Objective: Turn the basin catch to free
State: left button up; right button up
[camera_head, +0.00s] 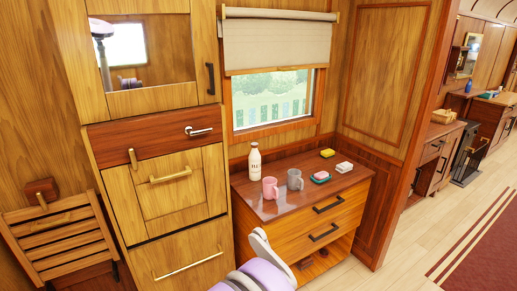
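A tall wooden cabinet stands at left. On its front is a closed square panel (183,207) with a brass bar handle (170,175). A silver lever (198,131) lies about level on that band (140,137). I cannot tell for certain which of these two is the basin catch.
A low chest (310,182) right of the cabinet bears a bottle (254,162), a pink mug (270,188), a grey mug (295,180) and sponges (327,153). A slatted folding seat (62,240) is at far left. Floor (415,245) at right is clear.

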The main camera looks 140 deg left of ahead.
aim_at(131, 150)
jog(key=u, duration=5.25)
